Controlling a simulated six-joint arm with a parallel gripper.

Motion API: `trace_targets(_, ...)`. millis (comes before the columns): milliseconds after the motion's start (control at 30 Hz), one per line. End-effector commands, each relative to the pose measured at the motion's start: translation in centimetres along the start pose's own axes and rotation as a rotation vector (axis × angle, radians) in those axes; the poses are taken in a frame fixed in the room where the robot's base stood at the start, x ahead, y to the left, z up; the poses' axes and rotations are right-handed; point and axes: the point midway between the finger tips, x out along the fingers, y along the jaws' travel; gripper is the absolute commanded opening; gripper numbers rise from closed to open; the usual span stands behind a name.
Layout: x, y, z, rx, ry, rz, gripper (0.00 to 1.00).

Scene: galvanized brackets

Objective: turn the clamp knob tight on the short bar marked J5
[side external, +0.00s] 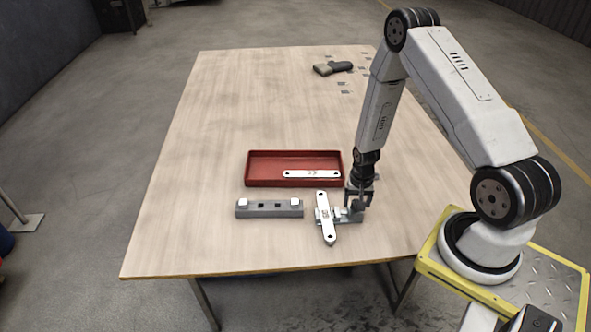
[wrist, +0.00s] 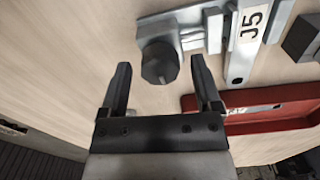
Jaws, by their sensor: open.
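The clamp knob (wrist: 160,64) is a dark grey faceted knob on the end of a metal clamp (wrist: 192,28) in the wrist view. My gripper (wrist: 158,75) is open, with one finger on each side of the knob and visible space between the fingers and it. In the side view my gripper (side external: 360,198) is low over the table at the clamp's right end. The short bar marked J5 (wrist: 245,40) lies across the clamp. In the side view this pale bar (side external: 326,228) sits in the clamp, its label too small to read. My gripper partly hides the knob there.
A red tray (side external: 262,182) behind the clamp holds another pale bar (side external: 311,174). A grey block (side external: 268,213) with white pieces on it lies left of the J5 bar. A dark hand tool (side external: 333,68) lies at the table's far end. The left side of the table (side external: 190,150) is clear.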

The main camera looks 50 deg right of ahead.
Motion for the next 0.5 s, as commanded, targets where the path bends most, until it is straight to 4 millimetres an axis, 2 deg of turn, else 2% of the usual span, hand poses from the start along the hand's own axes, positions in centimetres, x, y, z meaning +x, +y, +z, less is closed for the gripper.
trace_targets(300, 0.00, 0.00, 0.00, -0.184, 0.000, 0.000, 0.82)
trace_targets(500, 0.00, 0.00, 0.00, -0.246, 0.000, 0.000, 0.82)
